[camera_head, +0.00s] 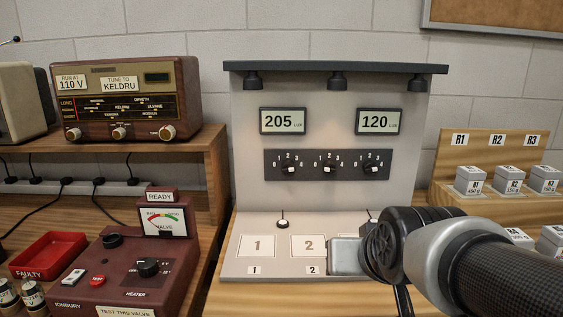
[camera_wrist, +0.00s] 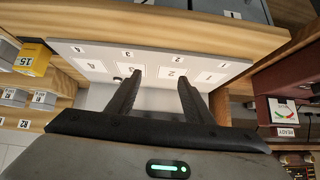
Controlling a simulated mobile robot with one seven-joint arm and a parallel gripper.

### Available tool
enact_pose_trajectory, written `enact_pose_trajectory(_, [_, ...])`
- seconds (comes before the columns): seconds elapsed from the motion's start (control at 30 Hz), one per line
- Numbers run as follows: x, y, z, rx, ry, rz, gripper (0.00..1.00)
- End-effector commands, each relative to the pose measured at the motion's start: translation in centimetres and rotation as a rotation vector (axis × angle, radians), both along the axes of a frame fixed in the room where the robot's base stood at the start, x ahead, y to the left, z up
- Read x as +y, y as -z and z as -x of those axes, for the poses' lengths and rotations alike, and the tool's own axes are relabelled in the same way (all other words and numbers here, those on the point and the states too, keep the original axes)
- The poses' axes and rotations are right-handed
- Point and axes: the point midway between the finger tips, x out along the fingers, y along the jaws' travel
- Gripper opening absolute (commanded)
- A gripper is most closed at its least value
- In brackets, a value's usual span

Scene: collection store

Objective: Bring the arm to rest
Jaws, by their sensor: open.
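My arm comes in from the lower right in the head view. My gripper (camera_head: 346,257) hangs over the right part of the pale test stand (camera_head: 410,105) and hides part of its base. In the wrist view my gripper (camera_wrist: 160,78) is open, with its two dark fingers apart and nothing between them. The fingers point over the stand's base (camera_wrist: 205,62), which carries numbered squares. Squares 1 (camera_head: 257,246) and 2 (camera_head: 308,241) look empty in the head view. I cannot tell the fingers' height above the base.
A maroon valve tester (camera_head: 125,275) stands at the left, beside a red tray (camera_head: 48,252). A brown radio (camera_head: 128,98) sits on a shelf behind it. A wooden stepped rack (camera_head: 500,183) with several pale boxes is close at the right. A yellow box (camera_wrist: 33,60) shows in the wrist view.

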Motion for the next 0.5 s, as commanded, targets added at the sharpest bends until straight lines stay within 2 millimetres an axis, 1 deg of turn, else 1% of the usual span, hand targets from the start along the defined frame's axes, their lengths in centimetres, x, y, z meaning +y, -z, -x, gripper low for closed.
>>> enact_pose_trajectory(0.03, [-0.2, -0.1, 1.8, 0.042, -0.004, 0.006, 0.47])
enact_pose_trajectory(0.2, [-1.0, 0.5, 7.9, 0.207, -0.011, 0.025, 0.47])
enact_pose_trajectory(0.27, [-1.3, 0.6, 10.0, 0.261, -0.014, 0.031, 0.47])
enact_pose_trajectory(0.3, [-1.5, 0.7, 11.5, 0.296, -0.015, 0.034, 0.47])
enact_pose_trajectory(0.33, [-1.5, -1.2, 11.3, 0.297, -0.016, 0.035, 0.47])
enact_pose_trajectory(0.5, [-1.5, -5.5, 11.1, 0.297, -0.016, 0.034, 0.47])
